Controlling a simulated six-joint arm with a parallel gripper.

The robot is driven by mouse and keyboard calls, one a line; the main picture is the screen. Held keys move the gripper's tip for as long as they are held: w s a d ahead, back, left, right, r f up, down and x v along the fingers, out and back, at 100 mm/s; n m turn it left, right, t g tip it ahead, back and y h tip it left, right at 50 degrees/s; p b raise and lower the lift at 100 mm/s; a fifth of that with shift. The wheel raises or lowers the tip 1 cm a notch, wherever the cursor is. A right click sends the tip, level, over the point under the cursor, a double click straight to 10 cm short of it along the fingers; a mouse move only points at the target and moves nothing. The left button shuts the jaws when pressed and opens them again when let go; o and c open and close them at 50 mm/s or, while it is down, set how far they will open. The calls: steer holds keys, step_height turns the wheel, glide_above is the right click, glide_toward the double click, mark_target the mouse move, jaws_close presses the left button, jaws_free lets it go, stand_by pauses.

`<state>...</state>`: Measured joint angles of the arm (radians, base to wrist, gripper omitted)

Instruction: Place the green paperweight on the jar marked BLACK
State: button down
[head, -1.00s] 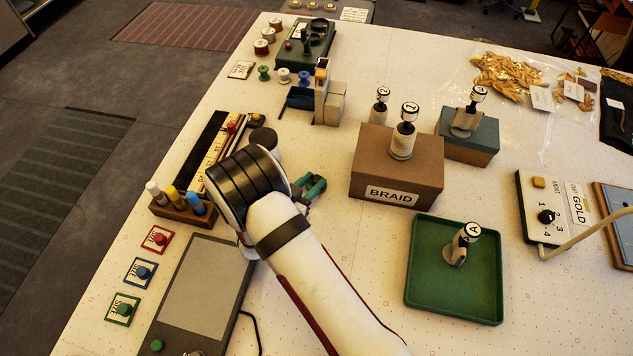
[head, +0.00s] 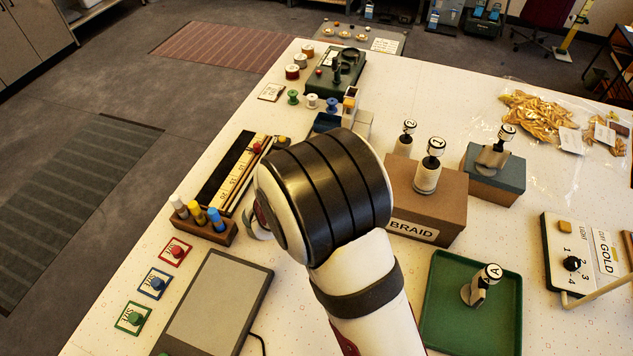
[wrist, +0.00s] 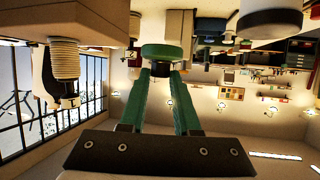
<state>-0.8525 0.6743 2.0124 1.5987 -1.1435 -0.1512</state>
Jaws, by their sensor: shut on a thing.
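A green disc with a dark stem, which looks like the green paperweight (wrist: 166,51), is at the fingertips of my gripper (wrist: 162,72) in the wrist view. The green fingers are closed on its stem and hold it clear of the table. In the head view my arm hides the gripper and the paperweight. I can read no BLACK label in either view. A pale round thing with a dark end (wrist: 269,20) at the top right of the wrist view is cut off, and I cannot tell whether it is a jar.
The brown BRAID box (head: 448,202) with stamps stands right of my arm, beside a blue-grey box (head: 497,170) and a green tray (head: 440,318). A pen block (head: 206,229) and a dark flat pad (head: 215,305) lie left. Small spools (head: 312,101) stand behind.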

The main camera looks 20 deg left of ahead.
steer(key=w+a+r+n+y, duration=0.1)
steer(key=w+r+n+y, duration=0.15)
steer(key=r, duration=0.55)
steer(key=shift+t, duration=0.3)
steer(key=a+f, duration=0.2)
steer(key=a, duration=0.1)
steer(key=a+f, duration=0.2)
steer(key=a, duration=0.2)
steer(key=a+f, duration=0.2)
steer(key=a, duration=0.1)
steer(key=shift+s+a, duration=0.2)
steer(key=shift+a, duration=0.15)
steer(key=shift+s+a+f, duration=0.1)
steer(key=shift+a+f, duration=0.1)
steer(key=shift+f, duration=0.95)
steer(key=shift+a+f, duration=0.15)
steer(key=shift+f, duration=1)
steer(key=c, duration=0.6)
jaws_free()
steer(key=shift+f, duration=0.15)
steer(key=shift+c, duration=0.2)
